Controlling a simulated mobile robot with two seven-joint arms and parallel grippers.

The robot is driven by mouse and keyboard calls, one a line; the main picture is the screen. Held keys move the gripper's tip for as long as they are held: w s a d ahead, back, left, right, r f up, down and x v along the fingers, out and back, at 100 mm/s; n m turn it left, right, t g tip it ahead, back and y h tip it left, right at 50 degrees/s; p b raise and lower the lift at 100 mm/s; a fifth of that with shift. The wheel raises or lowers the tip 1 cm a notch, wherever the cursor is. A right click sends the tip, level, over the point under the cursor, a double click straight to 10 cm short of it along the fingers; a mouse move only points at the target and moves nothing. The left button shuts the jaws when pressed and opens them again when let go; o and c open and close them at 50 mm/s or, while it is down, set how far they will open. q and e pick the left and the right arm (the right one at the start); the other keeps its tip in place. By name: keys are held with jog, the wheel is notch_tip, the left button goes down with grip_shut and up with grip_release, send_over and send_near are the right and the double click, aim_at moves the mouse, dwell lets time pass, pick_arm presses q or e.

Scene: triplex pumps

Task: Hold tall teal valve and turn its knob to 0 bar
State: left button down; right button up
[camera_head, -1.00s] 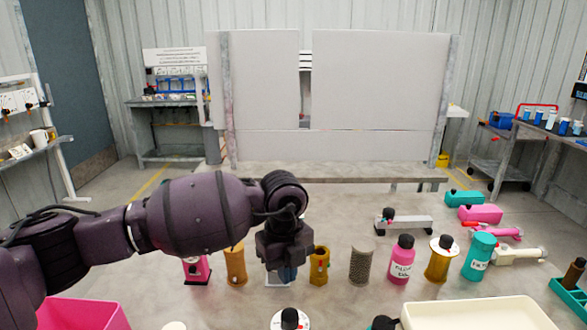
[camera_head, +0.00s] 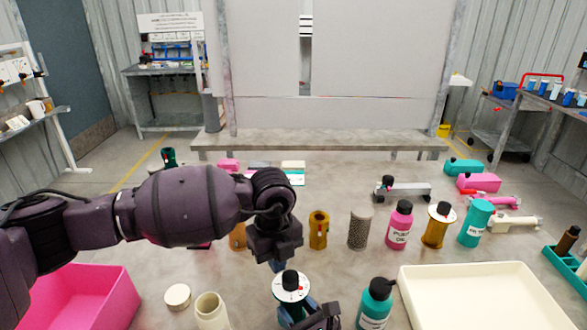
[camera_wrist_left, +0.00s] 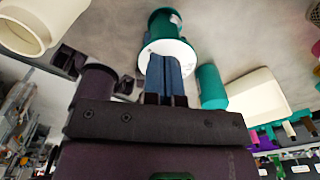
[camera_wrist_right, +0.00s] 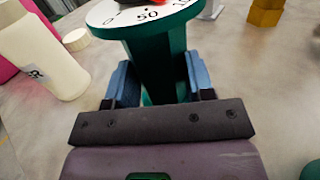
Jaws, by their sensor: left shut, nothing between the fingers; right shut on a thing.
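The tall teal valve stands at the bottom centre of the head view, with a white dial disc (camera_head: 291,287) and black knob (camera_head: 290,278) on top. My right gripper (camera_wrist_right: 158,85) is shut on the valve's teal body (camera_wrist_right: 158,60), below the dial; the marks 0 and 50 show. The knob is mostly cut off in that view. My left gripper (camera_head: 278,266) is shut and empty, pointing down just above the knob. In the left wrist view, its blue fingers (camera_wrist_left: 168,78) overlap the white disc (camera_wrist_left: 166,48) and hide the knob. I cannot tell whether they touch.
A cream bottle (camera_head: 211,312) and round lid (camera_head: 177,296) stand left of the valve, a pink bin (camera_head: 80,300) farther left. A teal bottle (camera_head: 375,305) and cream tray (camera_head: 480,290) are at right. Several jars, including a pink bottle (camera_head: 399,225), stand behind.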

pick_arm(q)
jog(key=shift+s+a+f, duration=0.1)
jog(key=shift+a+f, duration=0.05)
jog(key=shift+f, duration=0.8)
jog(key=shift+w+d, duration=0.2)
jog(key=shift+d, duration=0.45)
jog(key=shift+w+d, duration=0.15)
jog(key=shift+d, duration=0.55)
jog(key=shift+w, duration=0.25)
jog(key=shift+w+f, duration=0.1)
jog(key=shift+w, duration=0.1)
notch_tip(320, 180, up, 7)
jog(key=shift+w+a, duration=0.15)
jog(key=shift+w, duration=0.15)
dwell(0.5)
